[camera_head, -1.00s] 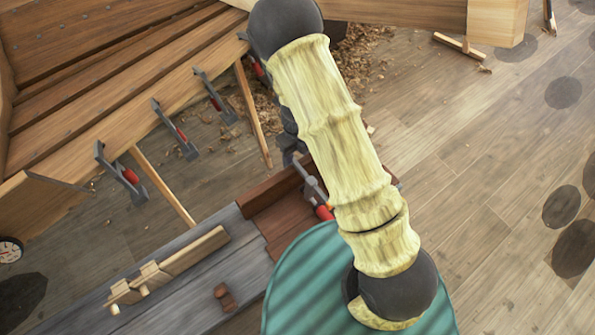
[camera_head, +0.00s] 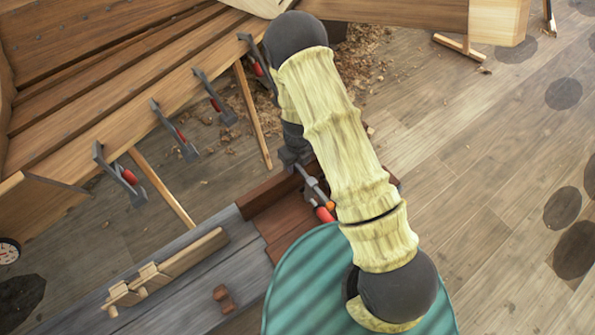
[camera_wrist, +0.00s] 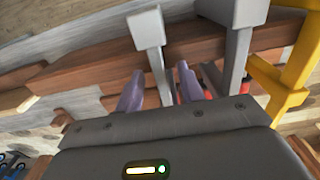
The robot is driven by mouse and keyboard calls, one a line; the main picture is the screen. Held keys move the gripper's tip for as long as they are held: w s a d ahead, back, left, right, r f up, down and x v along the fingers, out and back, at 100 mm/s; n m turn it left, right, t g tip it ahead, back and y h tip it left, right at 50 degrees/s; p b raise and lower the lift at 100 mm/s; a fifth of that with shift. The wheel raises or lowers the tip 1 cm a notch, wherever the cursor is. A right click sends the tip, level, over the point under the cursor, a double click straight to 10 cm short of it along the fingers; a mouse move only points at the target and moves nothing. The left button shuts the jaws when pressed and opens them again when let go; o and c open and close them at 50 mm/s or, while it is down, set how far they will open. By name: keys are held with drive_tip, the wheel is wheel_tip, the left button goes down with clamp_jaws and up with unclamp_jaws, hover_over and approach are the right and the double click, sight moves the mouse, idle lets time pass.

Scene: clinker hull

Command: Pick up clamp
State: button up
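In the wrist view my gripper (camera_wrist: 160,69) is open, with one purple-grey finger on either side of a grey clamp's bar (camera_wrist: 160,62). Gaps show between the bar and both fingers. This clamp's pale head rests over a brown plank (camera_wrist: 85,68); its lower part is hidden behind my gripper body. A second grey clamp (camera_wrist: 238,45) stands just right of the fingers, with red parts low down. In the head view my gripper (camera_head: 296,158) is at the brown wood at the bench end, beside a clamp with a red and orange handle (camera_head: 323,212). My arm partly covers that spot.
Several grey clamps with red handles (camera_head: 172,130) hang along the hull's plank edge (camera_head: 120,110). A yellow clamp (camera_wrist: 290,75) stands right of the grey ones. A wooden vise-like tool (camera_head: 165,268) and a small brown block (camera_head: 225,298) lie on the grey bench (camera_head: 250,262). A green round top (camera_head: 300,290) is below my arm.

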idle(0.4)
clamp_jaws()
drive_tip(key=shift+r, duration=0.1)
idle(1.2)
